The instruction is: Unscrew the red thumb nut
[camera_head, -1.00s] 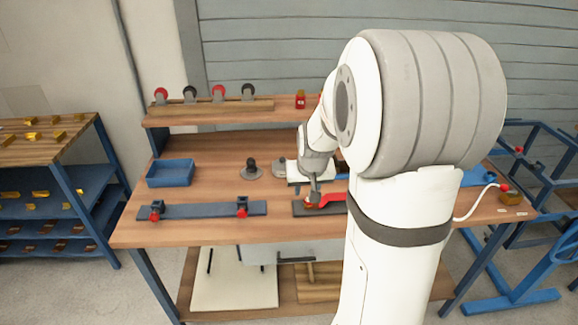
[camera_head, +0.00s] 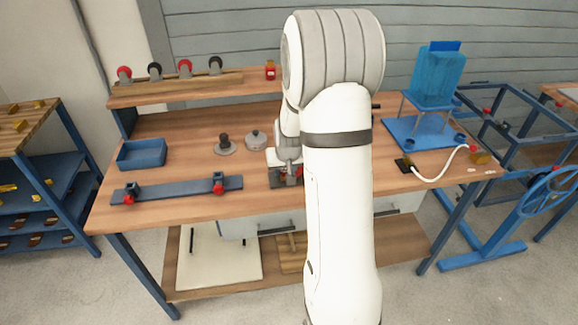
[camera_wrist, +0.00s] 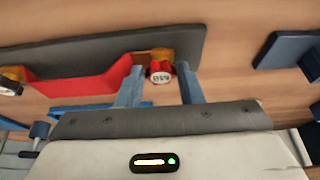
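The red thumb nut (camera_wrist: 160,72), with a white marked face, sits against a brass-coloured piece (camera_wrist: 162,54) at the end of a red bar (camera_wrist: 80,88) on a dark grey plate (camera_wrist: 115,52). My gripper (camera_wrist: 160,68) is open, one blue-grey finger on each side of the nut. Gaps show between nut and fingers; I see no contact. In the head view my arm hides most of the plate (camera_head: 279,182), and my fingertips are hard to make out.
On the bench are a blue tray (camera_head: 141,154), a long blue-grey strip (camera_head: 165,191) with two red knobs, a round grey piece (camera_head: 256,139) and a black-knobbed piece (camera_head: 224,145). A blue machine (camera_head: 437,75) stands to the right.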

